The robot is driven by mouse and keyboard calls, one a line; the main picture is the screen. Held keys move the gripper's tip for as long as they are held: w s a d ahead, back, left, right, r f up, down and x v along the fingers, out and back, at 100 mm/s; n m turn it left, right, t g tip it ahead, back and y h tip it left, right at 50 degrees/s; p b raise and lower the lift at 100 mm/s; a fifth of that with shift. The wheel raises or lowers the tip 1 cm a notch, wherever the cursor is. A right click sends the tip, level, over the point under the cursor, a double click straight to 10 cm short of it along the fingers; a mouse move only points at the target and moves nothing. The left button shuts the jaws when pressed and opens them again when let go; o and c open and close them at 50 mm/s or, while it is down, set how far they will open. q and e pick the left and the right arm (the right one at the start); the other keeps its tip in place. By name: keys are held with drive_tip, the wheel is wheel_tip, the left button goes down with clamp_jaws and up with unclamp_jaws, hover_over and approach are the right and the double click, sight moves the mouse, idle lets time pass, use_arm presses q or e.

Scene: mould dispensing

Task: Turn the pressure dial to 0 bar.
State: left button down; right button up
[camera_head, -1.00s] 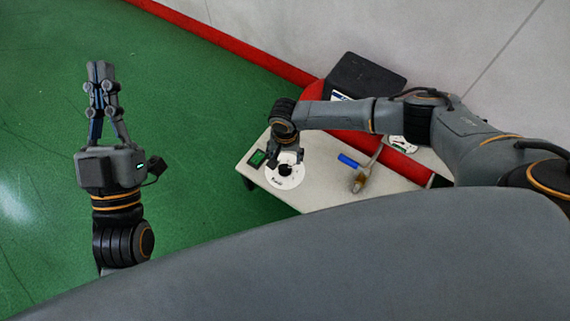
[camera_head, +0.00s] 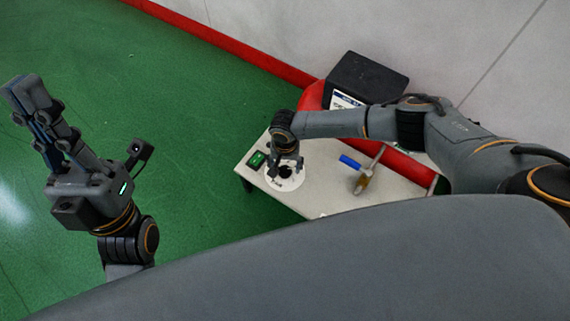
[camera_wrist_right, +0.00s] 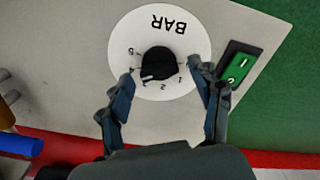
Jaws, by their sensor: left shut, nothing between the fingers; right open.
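The pressure dial is a black knob (camera_wrist_right: 158,62) on a white disc (camera_wrist_right: 170,20) marked BAR with numbers, upside down in the right wrist view. A pale mark on the knob's lower left side points roughly between 4 and 2; the exact reading is unclear. The disc (camera_head: 296,182) also shows in the head view, partly under my right gripper (camera_head: 287,168). In the right wrist view my right gripper (camera_wrist_right: 166,80) is open, its fingers either side of the knob with gaps visible. My left gripper (camera_head: 27,88) is shut and empty over the green floor, far from the dial.
A green rocker switch (camera_wrist_right: 236,68) sits beside the dial; it also shows in the head view (camera_head: 257,159). On the pale table top (camera_head: 318,198) are a blue-handled valve (camera_head: 350,161) and a brass fitting (camera_head: 361,184). A black box (camera_head: 366,78) stands behind, with red pipework.

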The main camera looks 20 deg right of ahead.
drive_tip(key=c, duration=1.1)
drive_tip(key=shift+c, duration=0.2)
